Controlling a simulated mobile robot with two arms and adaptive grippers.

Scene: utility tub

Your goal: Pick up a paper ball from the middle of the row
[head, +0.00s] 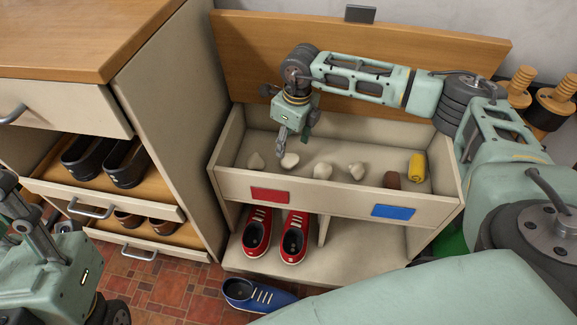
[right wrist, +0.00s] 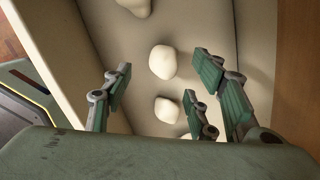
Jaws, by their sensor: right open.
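Several whitish crumpled paper balls lie in a row in the open bench compartment (head: 232,185): one at far left (head: 256,161), one beside it (head: 290,160), others nearer the middle (head: 323,171) and (head: 356,171). My right gripper (head: 288,146) hangs over the left part of the row, pointing down, open and empty. In the right wrist view its spread fingers (right wrist: 160,92) frame two balls, one farther up (right wrist: 163,62) and one lower (right wrist: 168,110); they look apart from the fingers. My left gripper (head: 22,225) is at the left edge, partly cut off; its jaw state is unclear.
A brown piece (head: 392,180) and a yellow roll (head: 417,167) lie right of the balls. The raised wooden lid (head: 240,60) stands behind. The front wall bears a red label (head: 270,195) and blue label (head: 393,211). Red shoes (head: 293,240) stand below; a drawer cabinet (head: 165,120) stands left.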

